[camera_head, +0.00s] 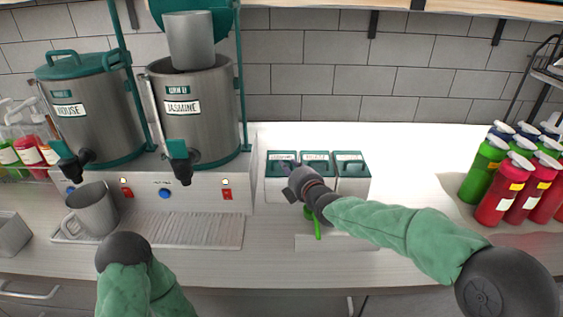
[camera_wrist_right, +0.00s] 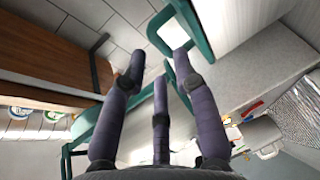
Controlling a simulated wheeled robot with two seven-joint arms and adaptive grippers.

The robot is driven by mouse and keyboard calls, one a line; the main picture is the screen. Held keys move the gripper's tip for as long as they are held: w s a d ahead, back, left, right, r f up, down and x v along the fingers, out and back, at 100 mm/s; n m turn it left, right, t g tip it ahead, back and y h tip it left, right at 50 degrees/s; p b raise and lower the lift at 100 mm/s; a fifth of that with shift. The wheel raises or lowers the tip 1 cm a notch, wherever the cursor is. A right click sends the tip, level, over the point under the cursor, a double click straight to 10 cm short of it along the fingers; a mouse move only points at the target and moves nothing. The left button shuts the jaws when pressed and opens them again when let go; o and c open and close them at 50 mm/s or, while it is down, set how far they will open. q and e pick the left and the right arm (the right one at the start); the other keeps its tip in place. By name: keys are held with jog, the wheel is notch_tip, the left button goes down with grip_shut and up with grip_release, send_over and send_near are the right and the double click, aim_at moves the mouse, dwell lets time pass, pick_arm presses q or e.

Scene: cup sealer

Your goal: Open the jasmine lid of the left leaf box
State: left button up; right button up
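Three white leaf boxes with green-framed lids stand side by side on the counter in the head view. The left leaf box (camera_head: 276,192) has a green lid (camera_head: 277,155) with a small label too blurred to read surely; the lid looks down. My right gripper (camera_head: 287,178) is at the front right of this box and hides part of it. In the right wrist view its dark fingers (camera_wrist_right: 159,62) are spread apart, with a green frame (camera_wrist_right: 191,22) close by their tips. Whether they touch it I cannot tell. My left gripper is out of view; only its arm shows.
A jasmine urn (camera_head: 198,128) and a house urn (camera_head: 97,122) stand left of the boxes. Several red and green bottles (camera_head: 484,172) stand at the right. The counter between boxes and bottles is clear.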

aim_at(282, 158)
jog(key=shift+b+x, duration=0.55)
jog(key=shift+x, duration=2.45)
grip_shut()
